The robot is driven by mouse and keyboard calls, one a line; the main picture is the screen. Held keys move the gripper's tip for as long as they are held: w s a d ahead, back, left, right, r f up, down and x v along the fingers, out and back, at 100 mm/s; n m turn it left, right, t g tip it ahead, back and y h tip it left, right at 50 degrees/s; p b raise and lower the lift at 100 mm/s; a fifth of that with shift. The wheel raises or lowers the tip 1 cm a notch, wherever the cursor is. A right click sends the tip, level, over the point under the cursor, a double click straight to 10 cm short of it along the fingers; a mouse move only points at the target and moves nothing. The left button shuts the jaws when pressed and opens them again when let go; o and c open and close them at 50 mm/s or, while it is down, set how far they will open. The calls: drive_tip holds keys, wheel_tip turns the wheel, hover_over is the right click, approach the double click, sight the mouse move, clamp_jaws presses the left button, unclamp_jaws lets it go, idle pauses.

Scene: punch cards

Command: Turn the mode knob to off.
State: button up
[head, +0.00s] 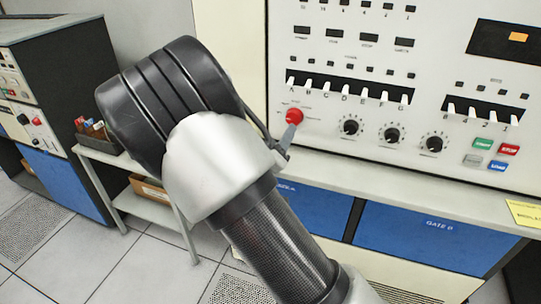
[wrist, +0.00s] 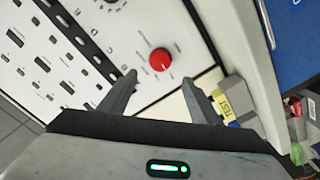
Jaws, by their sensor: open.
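A red round knob (head: 294,116) sits on the lower left of the white control panel (head: 330,150); its small labels are too small to read. In the wrist view the red knob (wrist: 160,59) lies just beyond and between my open fingertips, with nothing between them. My gripper (wrist: 159,80) is open, its two grey fingers spread on either side of the knob's line. In the head view my gripper (head: 286,137) is mostly hidden behind my wrist, and one grey finger shows just below the red knob. I cannot tell whether it touches.
Several black knobs (head: 392,135) stand right of the red knob, below a row of white lettered switches (head: 345,90). Coloured buttons (head: 497,166) are at the far right. A grey ledge (head: 400,187) runs under the panel. A yellow-labelled block (wrist: 234,105) lies beside the right finger.

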drive_tip(key=v, duration=0.7)
drive_tip(key=shift+s, duration=0.15)
drive_tip(key=shift+a, duration=0.1)
drive_tip(key=s+a+r+m+g+y+p, duration=0.1)
drive_tip(key=s+a+r+m+g+y, duration=0.15)
drive_tip(key=s+r+g+y, duration=0.55)
drive_tip(key=s+d+r+m+g, duration=0.1)
drive_tip(key=s+d+r, duration=0.1)
drive_tip(key=s+d, duration=0.3)
drive_tip(key=s+d+r+g, duration=0.1)
drive_tip(key=s+d+r, duration=0.1)
drive_tip(key=s+d, duration=0.4)
drive_tip(key=s, duration=0.5)
drive_tip(key=shift+s+r+m+g+p, duration=0.3)
drive_tip(key=shift+r+m+g+p, duration=0.05)
drive_tip(key=shift+g, duration=0.05)
